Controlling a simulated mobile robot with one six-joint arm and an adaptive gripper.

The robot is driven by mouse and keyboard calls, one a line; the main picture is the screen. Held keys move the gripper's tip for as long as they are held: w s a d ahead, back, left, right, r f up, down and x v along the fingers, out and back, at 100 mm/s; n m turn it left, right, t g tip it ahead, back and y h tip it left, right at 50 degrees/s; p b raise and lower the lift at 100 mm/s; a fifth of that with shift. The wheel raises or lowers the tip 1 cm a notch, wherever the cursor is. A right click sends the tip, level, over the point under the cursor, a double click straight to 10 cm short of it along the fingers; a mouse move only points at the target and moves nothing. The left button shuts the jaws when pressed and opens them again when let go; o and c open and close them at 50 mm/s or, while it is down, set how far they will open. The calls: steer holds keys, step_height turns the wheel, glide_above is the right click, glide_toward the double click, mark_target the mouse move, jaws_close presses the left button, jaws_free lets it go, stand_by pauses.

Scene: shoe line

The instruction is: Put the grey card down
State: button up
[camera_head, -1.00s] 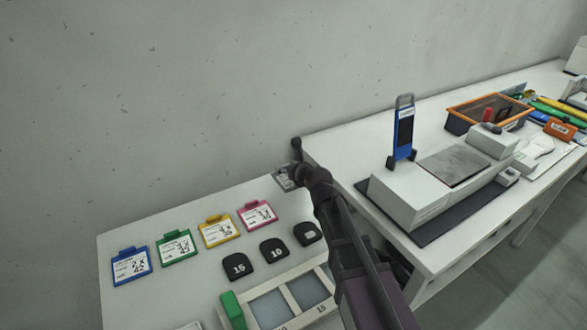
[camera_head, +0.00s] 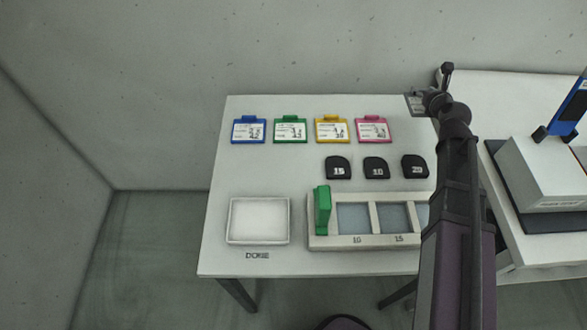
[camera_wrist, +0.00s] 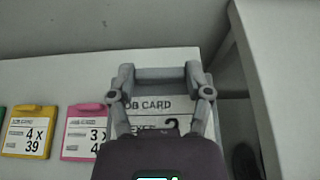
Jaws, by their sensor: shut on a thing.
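My gripper (camera_head: 426,101) is shut on the grey card (camera_head: 411,104) at the back right of the white table, right of the pink card. In the wrist view my gripper (camera_wrist: 159,78) has its fingers at the top of the grey card (camera_wrist: 152,106), whose printed lettering is partly hidden by my gripper. The grey card is roughly in line with the pink card (camera_head: 372,130). I cannot tell whether it touches the table. Most of the card is hidden by my arm in the head view.
Yellow (camera_head: 335,129), green (camera_head: 291,130) and blue (camera_head: 249,131) cards lie left of the pink one. Black numbered pieces (camera_head: 376,167), a compartment rack (camera_head: 365,243) and a white DONE tray (camera_head: 231,222) are nearer. Another table (camera_head: 470,82) stands close on the right.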

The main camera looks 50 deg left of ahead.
step_height(320, 180, up, 9)
steer(key=p, duration=0.8)
steer(key=shift+r+p, duration=0.15)
steer(key=shift+p, duration=0.2)
steer(key=shift+s, duration=0.1)
